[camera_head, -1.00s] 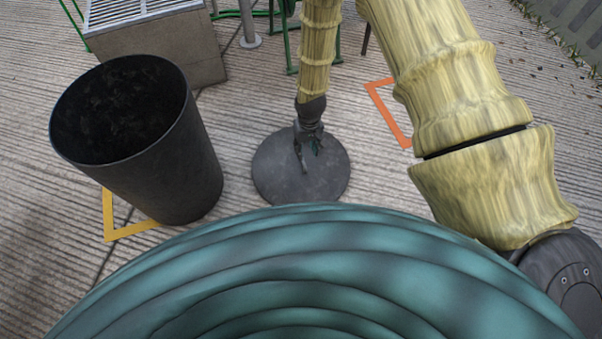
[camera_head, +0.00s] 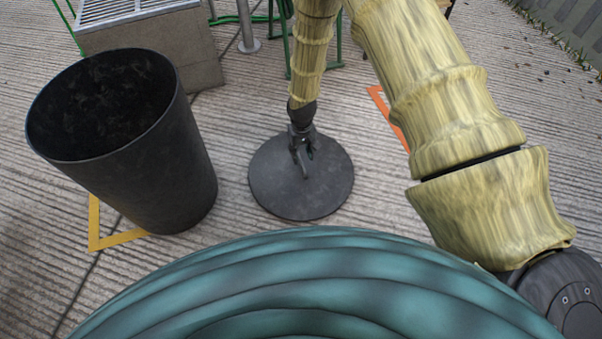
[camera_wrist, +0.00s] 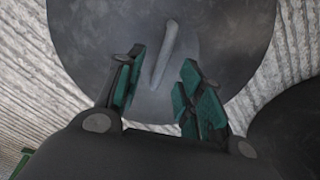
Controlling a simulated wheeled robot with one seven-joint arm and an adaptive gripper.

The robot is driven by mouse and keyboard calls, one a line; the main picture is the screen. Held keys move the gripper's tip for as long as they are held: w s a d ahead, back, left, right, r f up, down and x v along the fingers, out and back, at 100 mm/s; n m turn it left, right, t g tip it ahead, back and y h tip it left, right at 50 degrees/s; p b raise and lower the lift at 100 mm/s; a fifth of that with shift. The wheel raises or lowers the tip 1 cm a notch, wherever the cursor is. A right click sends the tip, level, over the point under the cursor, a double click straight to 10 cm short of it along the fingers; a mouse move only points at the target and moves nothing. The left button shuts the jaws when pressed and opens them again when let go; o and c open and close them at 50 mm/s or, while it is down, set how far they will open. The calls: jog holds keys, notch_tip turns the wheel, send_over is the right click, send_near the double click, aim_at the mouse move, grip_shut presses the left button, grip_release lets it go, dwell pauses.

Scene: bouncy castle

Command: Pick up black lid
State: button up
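The black lid (camera_head: 322,195) is a dark round disc lying flat on the ribbed ground in the middle of the head view. A thin raised handle (camera_wrist: 165,54) stands out at its centre in the wrist view. My gripper (camera_head: 304,162) is over the lid, pointing down at the handle. In the wrist view my gripper (camera_wrist: 158,88) has its two green-padded fingers apart, one on each side of the handle's near end, with nothing held. I cannot tell whether the fingertips touch the lid.
A black open bin (camera_head: 172,165) stands to the left of the lid on a yellow floor mark (camera_head: 118,238). A concrete block with a grate (camera_head: 160,45) is behind it. An orange floor mark (camera_head: 392,118) lies to the right.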

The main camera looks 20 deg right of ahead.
aim_at(301, 160)
jog(key=shift+s+a+f+b, duration=0.1)
jog(key=shift+a+f+b, duration=0.05)
jog(key=shift+f+b, duration=1.75)
jog(key=shift+f, duration=0.75)
jog(key=shift+f+p, duration=0.25)
jog(key=shift+p, duration=0.05)
grip_shut()
